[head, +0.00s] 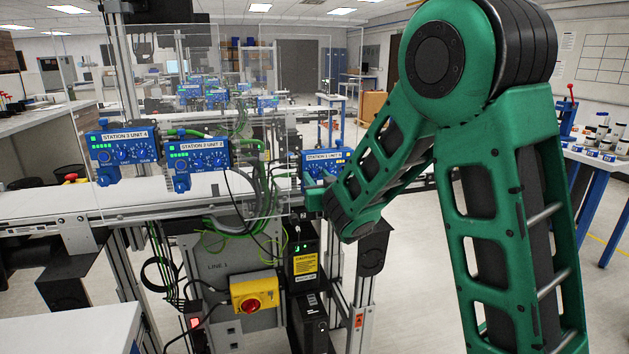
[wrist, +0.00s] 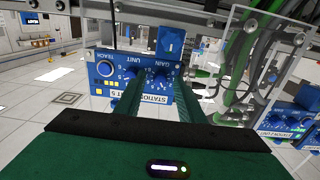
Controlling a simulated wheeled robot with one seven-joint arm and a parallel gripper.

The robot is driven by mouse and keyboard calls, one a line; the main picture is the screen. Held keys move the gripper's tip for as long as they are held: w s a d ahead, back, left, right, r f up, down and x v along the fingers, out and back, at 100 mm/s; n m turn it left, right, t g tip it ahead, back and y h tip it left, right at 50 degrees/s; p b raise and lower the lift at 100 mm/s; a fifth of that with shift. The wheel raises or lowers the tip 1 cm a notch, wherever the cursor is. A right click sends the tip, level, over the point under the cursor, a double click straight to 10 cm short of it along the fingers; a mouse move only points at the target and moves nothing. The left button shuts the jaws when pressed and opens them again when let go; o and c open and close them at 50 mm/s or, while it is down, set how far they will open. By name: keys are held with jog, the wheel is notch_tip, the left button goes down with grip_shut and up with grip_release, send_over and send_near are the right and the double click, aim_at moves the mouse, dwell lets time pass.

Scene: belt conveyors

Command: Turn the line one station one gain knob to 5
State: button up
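The blue station 1 box (head: 325,161) is at the end of my reaching arm in the head view, partly covered by the arm. In the wrist view the box (wrist: 107,86) appears upside down, with a ringed teach dial (wrist: 105,68), a unit knob (wrist: 130,72) and a gain knob (wrist: 159,77). My gripper (wrist: 157,83) has its two green fingers apart, tips close to the box face, one on each side of the gain knob. Whether they touch it is unclear. The knob's setting is too small to read.
Clear panels and hanging cables (wrist: 237,75) are near the box. A yellow switch box (head: 254,292) is mounted below.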

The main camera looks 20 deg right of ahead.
jog(key=shift+w, duration=0.25)
grip_shut()
jog(key=shift+m, duration=0.3)
jog(key=m, duration=1.1)
jog(key=shift+d, duration=0.1)
dwell(0.4)
